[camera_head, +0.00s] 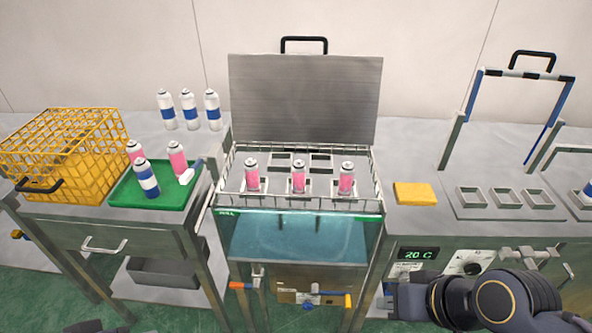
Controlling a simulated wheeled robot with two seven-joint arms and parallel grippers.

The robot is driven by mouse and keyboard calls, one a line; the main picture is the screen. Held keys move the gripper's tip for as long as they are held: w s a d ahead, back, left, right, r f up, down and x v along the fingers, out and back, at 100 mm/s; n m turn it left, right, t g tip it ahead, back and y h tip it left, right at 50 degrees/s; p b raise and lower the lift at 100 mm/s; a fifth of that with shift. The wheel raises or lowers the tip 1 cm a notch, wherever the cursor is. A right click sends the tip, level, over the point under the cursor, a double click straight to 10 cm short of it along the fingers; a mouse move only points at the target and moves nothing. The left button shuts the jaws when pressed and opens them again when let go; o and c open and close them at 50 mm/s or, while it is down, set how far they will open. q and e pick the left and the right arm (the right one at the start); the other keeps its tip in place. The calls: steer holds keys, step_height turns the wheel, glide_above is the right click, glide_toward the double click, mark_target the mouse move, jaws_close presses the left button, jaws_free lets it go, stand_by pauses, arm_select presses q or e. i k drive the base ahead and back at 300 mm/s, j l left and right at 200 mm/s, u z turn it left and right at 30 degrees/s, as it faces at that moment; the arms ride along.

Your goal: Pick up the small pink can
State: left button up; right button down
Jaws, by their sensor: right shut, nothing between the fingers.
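Three pink cans stand upright in the wire rack of the middle water bath: left (252,177), middle (298,179) and right (346,180). Two more pink cans, one at the back left (135,151) and one to its right (178,161), stand on the green tray (133,198) on the left bench. They look similar in size, so I cannot tell which one is meant as small. My right gripper (396,300) is low at the bottom right, in front of the right bench, shut and empty, apart from all cans. My left gripper is not clearly in view.
The bath's metal lid (305,98) stands open. A yellow block (415,193) and empty square holders (505,198) are on the right.

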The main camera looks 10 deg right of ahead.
mark_target(298, 168)
steer(key=i+j, duration=0.25)
steer(key=i, duration=0.15)
steer(key=i+j, duration=0.2)
steer(key=i, duration=0.25)
